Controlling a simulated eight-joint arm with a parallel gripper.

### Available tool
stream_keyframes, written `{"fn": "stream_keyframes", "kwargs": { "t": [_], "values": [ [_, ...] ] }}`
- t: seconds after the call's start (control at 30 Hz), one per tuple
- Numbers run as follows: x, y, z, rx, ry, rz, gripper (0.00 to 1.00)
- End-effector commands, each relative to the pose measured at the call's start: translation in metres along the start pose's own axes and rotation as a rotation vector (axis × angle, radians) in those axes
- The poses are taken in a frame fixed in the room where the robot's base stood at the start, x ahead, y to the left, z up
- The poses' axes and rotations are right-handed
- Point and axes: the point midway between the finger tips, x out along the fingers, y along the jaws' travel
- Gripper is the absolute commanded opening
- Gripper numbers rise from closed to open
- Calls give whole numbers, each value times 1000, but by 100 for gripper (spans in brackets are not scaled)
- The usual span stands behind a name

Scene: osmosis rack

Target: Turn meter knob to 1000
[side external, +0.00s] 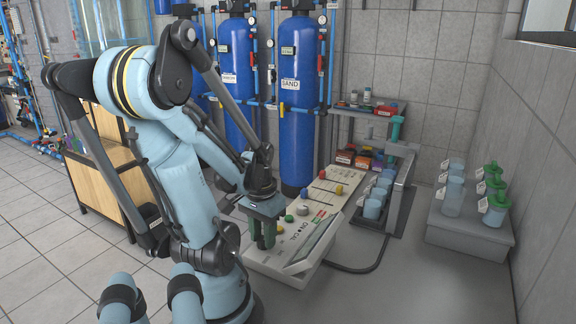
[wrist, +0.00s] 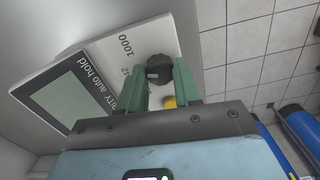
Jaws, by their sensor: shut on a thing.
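The meter (side external: 298,236) is a long, low, pale panel with several coloured knobs and a dark-framed display at its front. In the wrist view its display (wrist: 68,94) shows the words "auto hold" in part. A black knob (wrist: 159,68) sits on the pale panel beside the printed "1000" (wrist: 125,44). My gripper (wrist: 160,80) has its green fingers on either side of the black knob, shut on it. In the side external view my gripper (side external: 264,240) points down at the panel's near left end, and its fingers hide the knob.
A yellow knob (wrist: 169,102) shows just behind the fingers. Tall blue tanks (side external: 299,105) stand behind the panel. A grey stand with blue cups (side external: 373,208) is to its right, and a grey block with lidded cups (side external: 467,240) is farther right. The tiled floor at front left is clear.

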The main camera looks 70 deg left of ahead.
Motion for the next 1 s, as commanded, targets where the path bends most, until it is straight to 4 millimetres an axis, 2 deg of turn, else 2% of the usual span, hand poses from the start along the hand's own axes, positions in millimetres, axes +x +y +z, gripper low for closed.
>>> {"fn": "stream_keyframes", "kwargs": {
  "t": [0.5,1.0],
  "values": [
    [0,0,0,418,0,0,3],
    [0,0,0,557,0,0,3]
  ]
}}
